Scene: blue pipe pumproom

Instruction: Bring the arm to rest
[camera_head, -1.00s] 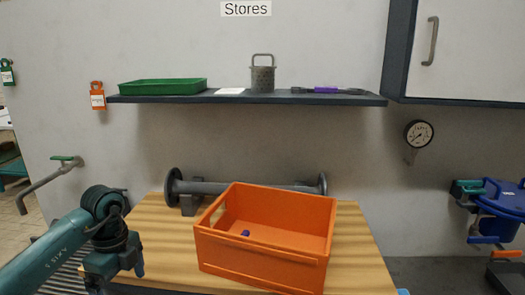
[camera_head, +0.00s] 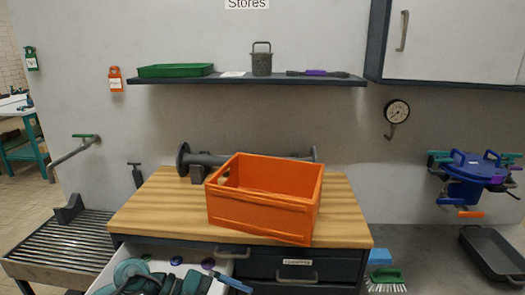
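My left arm, teal and dark, comes in folded and low at the bottom left. It is over or in front of an open white drawer (camera_head: 100,279) under the wooden bench top (camera_head: 150,215). My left gripper (camera_head: 225,284) is at the bottom edge, partly cut off, with a blue finger-like tip pointing right. Whether it is open or shut does not show, and I see nothing clearly held. My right gripper is not in view.
An orange crate (camera_head: 258,210) stands on the bench before a grey flanged pipe (camera_head: 184,160). Small round purple and blue things (camera_head: 208,263) lie in the drawer. A slatted grating (camera_head: 65,245) is left; a blue vessel (camera_head: 470,180) and dark tray (camera_head: 495,250) are right.

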